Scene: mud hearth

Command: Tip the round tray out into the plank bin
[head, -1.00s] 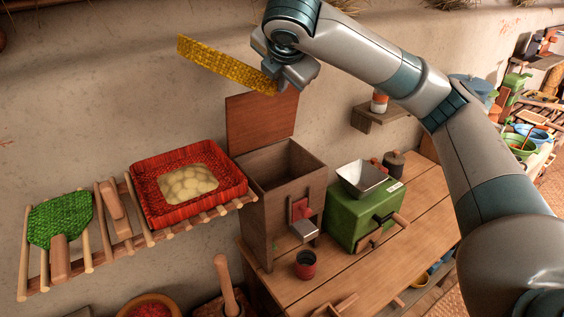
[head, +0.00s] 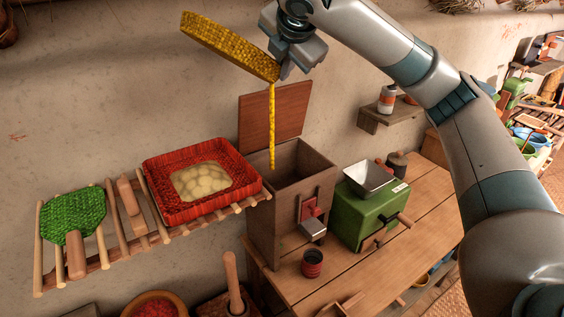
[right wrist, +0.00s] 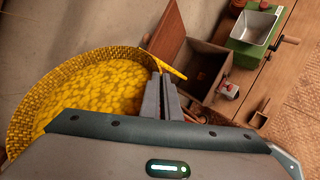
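The round tray (head: 222,47) is a yellow woven disc, tilted with its right end low, above and left of the plank bin. In the right wrist view the tray (right wrist: 18,112) still holds many yellow pieces (right wrist: 105,85). A thin yellow stream (head: 272,125) falls from its low end into the plank bin (head: 262,222), whose wooden lid (head: 275,113) stands open at the back. The bin also shows in the right wrist view (right wrist: 193,72); its floor is dark. My right gripper (head: 282,68) is shut on the tray's rim. My left gripper is out of view.
A red square basket (head: 160,205) of pale round pieces and a green woven fan (head: 75,212) lie on a wall rack left of the bin. A green mill (head: 362,215) with a metal hopper stands right of it. A dark red cup (head: 312,263) stands in front.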

